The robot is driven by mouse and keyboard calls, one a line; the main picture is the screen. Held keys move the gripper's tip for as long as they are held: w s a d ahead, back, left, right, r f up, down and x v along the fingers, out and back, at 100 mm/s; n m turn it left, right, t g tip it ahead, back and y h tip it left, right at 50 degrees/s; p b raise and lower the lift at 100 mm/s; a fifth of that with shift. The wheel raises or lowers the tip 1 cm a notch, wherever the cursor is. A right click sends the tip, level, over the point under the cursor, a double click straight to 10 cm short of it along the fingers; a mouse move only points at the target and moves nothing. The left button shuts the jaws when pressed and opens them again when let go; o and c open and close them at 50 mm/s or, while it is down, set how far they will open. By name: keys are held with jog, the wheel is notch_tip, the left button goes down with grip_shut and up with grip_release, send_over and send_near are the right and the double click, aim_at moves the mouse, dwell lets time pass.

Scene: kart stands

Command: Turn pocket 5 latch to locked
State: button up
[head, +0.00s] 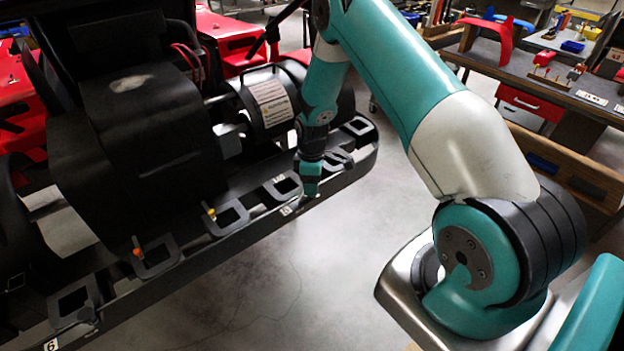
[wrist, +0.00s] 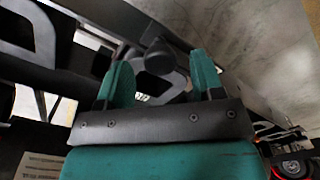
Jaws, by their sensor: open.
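A dark rail (head: 190,262) with a row of square-holed pockets runs along the side of the kart stand. An orange-tipped latch (head: 137,250) and a yellow-tipped latch (head: 211,213) stand at two nearer pockets. I cannot read which pocket is number 5. My gripper (head: 309,190) points down at the rail beside a farther pocket (head: 282,187). In the wrist view my gripper (wrist: 162,82) is open, its teal fingers apart. A dark rounded knob (wrist: 159,56) shows between and beyond the fingertips, over a square-holed pocket frame. I cannot tell whether they touch it.
A label reading 6 (head: 50,345) is at the rail's near left end. The dark kart body (head: 140,120) and a cylinder with a pale label (head: 270,103) stand behind the rail. Bare floor (head: 270,285) lies in front. A workbench (head: 540,85) with tools is at upper right.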

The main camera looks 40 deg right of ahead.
jog(key=shift+f, duration=0.55)
jog(key=c, duration=0.9)
